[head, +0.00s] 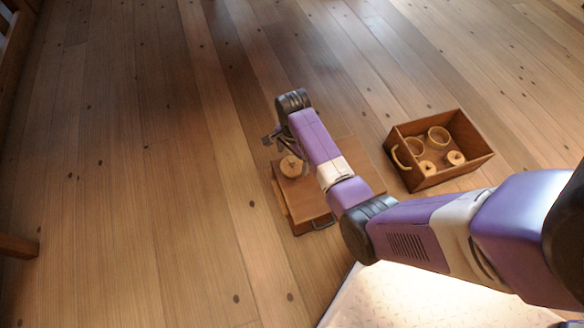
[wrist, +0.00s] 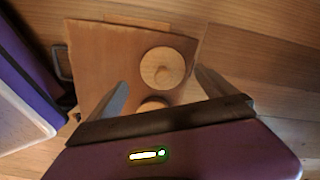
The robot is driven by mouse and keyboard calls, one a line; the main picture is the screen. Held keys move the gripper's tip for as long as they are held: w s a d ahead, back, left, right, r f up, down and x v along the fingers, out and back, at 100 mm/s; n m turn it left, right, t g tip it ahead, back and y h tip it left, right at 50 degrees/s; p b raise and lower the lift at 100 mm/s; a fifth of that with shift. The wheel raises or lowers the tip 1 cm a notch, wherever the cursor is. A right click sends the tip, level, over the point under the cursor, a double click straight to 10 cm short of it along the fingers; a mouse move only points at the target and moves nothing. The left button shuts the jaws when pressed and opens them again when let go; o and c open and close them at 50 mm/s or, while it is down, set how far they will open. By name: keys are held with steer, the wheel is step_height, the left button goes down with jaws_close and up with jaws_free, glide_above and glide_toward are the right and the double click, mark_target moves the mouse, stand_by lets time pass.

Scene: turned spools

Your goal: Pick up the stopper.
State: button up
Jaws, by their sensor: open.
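A round pale wooden piece with a small knob on top, which looks like the stopper, stands on a low brown wooden stand; it shows in the head view (head: 292,167) and in the wrist view (wrist: 163,66). In the wrist view my gripper (wrist: 160,78) is open, with one finger on each side of the near part of this piece and nothing held. In the head view my gripper (head: 281,139) hangs just above and behind it. A second round wooden piece (wrist: 152,105) sits closer to the palm, mostly hidden by my gripper.
The brown stand (head: 309,202) has a metal handle (head: 322,224) at its front; my arm covers part of its top. A wooden box (head: 437,181) to the right holds rings and knobbed round pieces. The plank floor to the left is clear.

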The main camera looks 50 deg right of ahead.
mark_target(292, 159)
steer(key=f+b, duration=0.2)
steer(key=f, duration=0.1)
steer(key=f+b, duration=0.1)
steer(key=shift+w+d+f, duration=0.1)
steer(key=shift+w+f, duration=0.1)
steer(key=shift+w, duration=0.05)
steer(key=c, duration=1.5)
steer(key=shift+o, duration=0.2)
steer(key=shift+r, duration=0.1)
